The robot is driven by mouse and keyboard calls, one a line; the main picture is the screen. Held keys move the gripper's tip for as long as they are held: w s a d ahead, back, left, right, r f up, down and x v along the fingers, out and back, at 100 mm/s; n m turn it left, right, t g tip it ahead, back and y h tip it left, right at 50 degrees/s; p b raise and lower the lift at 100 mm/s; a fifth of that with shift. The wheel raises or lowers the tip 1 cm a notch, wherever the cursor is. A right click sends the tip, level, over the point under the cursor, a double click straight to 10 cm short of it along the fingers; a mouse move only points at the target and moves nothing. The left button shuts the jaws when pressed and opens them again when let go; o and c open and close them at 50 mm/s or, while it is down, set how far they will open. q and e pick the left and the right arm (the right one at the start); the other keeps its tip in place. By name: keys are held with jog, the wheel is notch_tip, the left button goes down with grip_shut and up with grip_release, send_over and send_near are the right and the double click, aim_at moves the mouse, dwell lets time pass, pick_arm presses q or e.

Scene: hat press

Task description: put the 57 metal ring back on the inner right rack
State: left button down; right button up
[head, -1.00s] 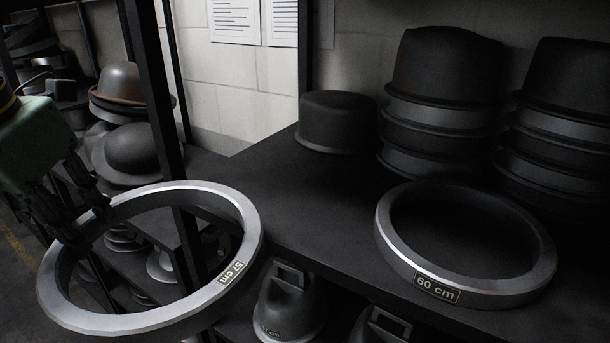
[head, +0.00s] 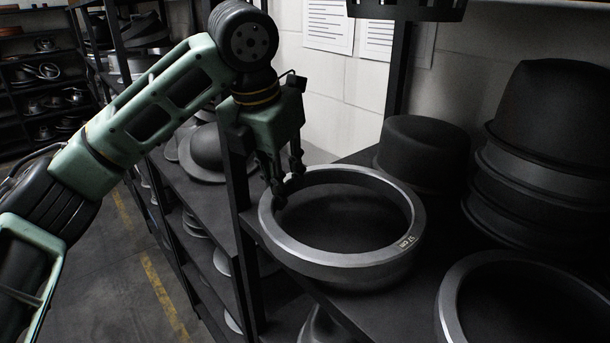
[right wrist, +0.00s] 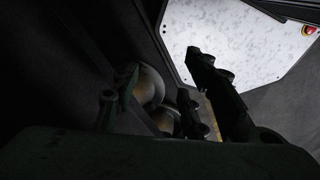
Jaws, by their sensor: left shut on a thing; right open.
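The grey metal ring labelled 57 cm (head: 330,260) is in the head view, roughly level over the front left part of the black rack shelf (head: 445,225). My left gripper (head: 284,187) is shut on the ring's far left rim. I cannot tell whether the ring's underside touches the shelf. My right gripper (right wrist: 165,88) shows dark in the right wrist view, with its fingers apart and nothing seen between them.
A second metal ring (head: 452,312) lies to the right, partly cut off. A dark hat form (head: 425,150) and a stack of hats (head: 540,150) stand behind. A rack post (head: 240,215) stands close left. Floor (head: 110,295) is open at left.

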aim_at(302, 187)
pick_arm(q)
jog(key=w+d, duration=0.1)
jog(key=w+d+p, duration=0.1)
jog(key=d, duration=0.1)
jog(key=shift+w+r, duration=0.2)
jog(key=shift+w, duration=0.2)
jog(key=p+x, duration=0.2)
jog(key=shift+d+f+p, duration=0.15)
jog(key=shift+f+p, duration=0.15)
jog(key=shift+f, duration=0.1)
jog(key=shift+w+f, duration=0.1)
jog(key=shift+f, duration=0.45)
pick_arm(e)
jog(key=r, duration=0.3)
jog(key=d+r, duration=0.1)
jog(key=shift+w+r, duration=0.3)
jog(key=shift+a, duration=0.15)
pick_arm(q)
jog(key=c, duration=1.6)
grip_release()
jog(key=shift+f, duration=0.1)
pick_arm(e)
jog(key=shift+a, duration=0.1)
